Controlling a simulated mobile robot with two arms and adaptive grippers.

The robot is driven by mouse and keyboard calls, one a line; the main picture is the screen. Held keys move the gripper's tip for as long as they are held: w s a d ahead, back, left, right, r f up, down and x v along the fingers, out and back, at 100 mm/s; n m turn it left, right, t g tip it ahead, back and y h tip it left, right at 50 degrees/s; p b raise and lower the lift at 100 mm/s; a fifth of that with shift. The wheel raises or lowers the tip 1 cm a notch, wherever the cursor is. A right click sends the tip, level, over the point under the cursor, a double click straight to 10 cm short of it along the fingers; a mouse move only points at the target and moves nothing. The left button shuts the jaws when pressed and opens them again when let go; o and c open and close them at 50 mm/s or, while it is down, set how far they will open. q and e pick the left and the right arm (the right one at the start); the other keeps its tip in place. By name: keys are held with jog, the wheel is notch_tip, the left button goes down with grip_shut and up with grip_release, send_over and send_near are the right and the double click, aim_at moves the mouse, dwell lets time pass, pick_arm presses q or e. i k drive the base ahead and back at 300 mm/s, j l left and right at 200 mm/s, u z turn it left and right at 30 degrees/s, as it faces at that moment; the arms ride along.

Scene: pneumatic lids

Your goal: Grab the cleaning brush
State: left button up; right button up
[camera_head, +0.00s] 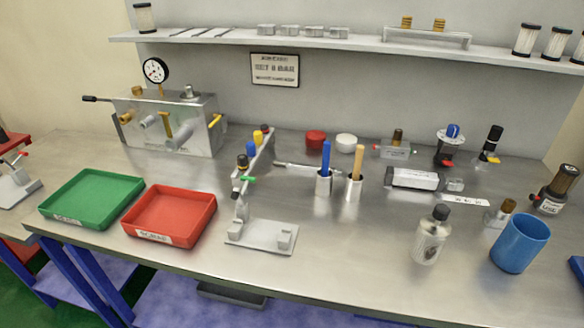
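Two metal cups stand upright near the middle of the table, each with one handled tool in it. The left cup (323,186) holds a tool with a blue handle (326,157). The right cup (353,190) holds a tool with a tan, wood-like handle (358,161). The lower ends of both tools are hidden inside the cups, so I cannot tell which one is the cleaning brush. A thin metal rod-like tool (300,167) lies just behind the cups. Neither of my grippers is in view.
A clamp stand (262,236) stands left of the cups; green (92,198) and red (170,214) trays lie farther left. A bottle (431,236) and blue cup (520,242) stand front right. A shelf (350,43) runs above the back. The table front between stand and bottle is clear.

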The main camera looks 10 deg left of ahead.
aim_at(327, 145)
jog(key=j+u, duration=0.4)
jog(key=j, duration=1.1)
